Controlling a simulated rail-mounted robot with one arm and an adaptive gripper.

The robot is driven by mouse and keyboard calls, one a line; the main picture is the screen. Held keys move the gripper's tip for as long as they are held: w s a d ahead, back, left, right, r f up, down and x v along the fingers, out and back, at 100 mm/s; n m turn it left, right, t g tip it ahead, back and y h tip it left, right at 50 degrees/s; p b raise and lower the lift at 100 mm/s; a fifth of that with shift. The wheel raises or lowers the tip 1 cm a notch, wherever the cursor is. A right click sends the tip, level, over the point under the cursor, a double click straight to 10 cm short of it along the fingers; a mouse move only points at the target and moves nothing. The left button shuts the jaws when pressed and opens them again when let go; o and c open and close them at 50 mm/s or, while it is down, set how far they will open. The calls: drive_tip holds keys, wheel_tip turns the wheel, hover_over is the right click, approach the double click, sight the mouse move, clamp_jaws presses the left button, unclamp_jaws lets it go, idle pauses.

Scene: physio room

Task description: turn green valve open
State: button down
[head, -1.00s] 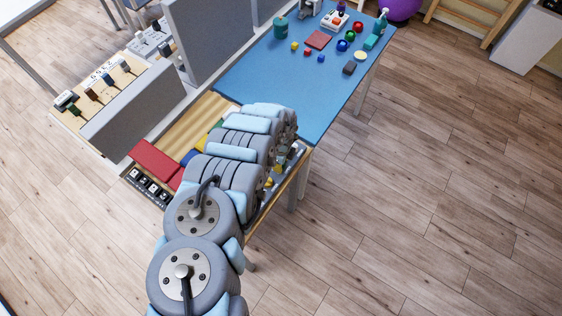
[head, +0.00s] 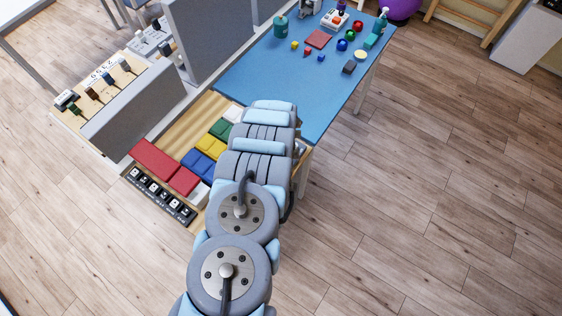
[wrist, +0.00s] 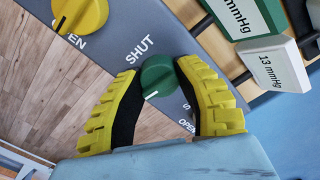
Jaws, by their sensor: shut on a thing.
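In the wrist view the green valve (wrist: 158,78) is a round knob on a grey panel. My gripper (wrist: 161,70) has its yellow fingers on either side of the knob, shut on it. A short white mark shows on the knob's lower-left edge, away from the printed word SHUT at the upper left. The word OPEN is printed lower right, beside the right finger. In the head view my arm covers the green valve and my gripper.
A yellow knob (wrist: 80,12) is on the same panel at the upper left.

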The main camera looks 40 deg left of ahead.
drive_tip(key=shift+n, duration=0.6)
drive_tip(key=c, duration=0.6)
unclamp_jaws()
drive_tip(key=shift+r, duration=0.1)
drive_tip(key=shift+r, duration=3.6)
